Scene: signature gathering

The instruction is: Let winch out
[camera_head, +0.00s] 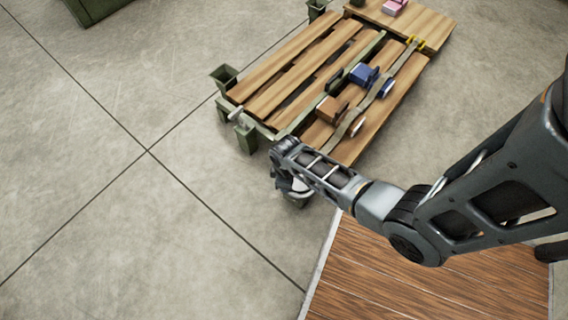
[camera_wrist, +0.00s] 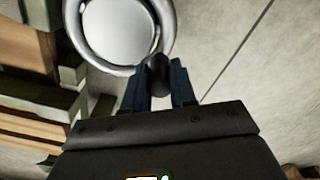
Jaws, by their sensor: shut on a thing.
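A round silver wheel (camera_wrist: 112,32) with a raised grey rim fills the upper left of the wrist view. A short black knob (camera_wrist: 158,72) stands at its lower right edge. My gripper (camera_wrist: 158,88) is shut on the black knob, with one dark blue finger on each side of it. In the head view my gripper (camera_head: 284,186) is low beside the near end of the wooden-slatted platform. Part of a grey round body (camera_head: 298,199), probably the wheel, shows under my wrist. The winch's rope or strap connection is hidden there.
The platform (camera_head: 275,95) has a green frame and posts. On it are a tan strap (camera_head: 398,62), a blue block (camera_head: 364,75) and a brown block (camera_head: 327,109). A brown planked surface (camera_head: 400,272) lies at the lower right. Concrete floor (camera_head: 110,220) is open at left.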

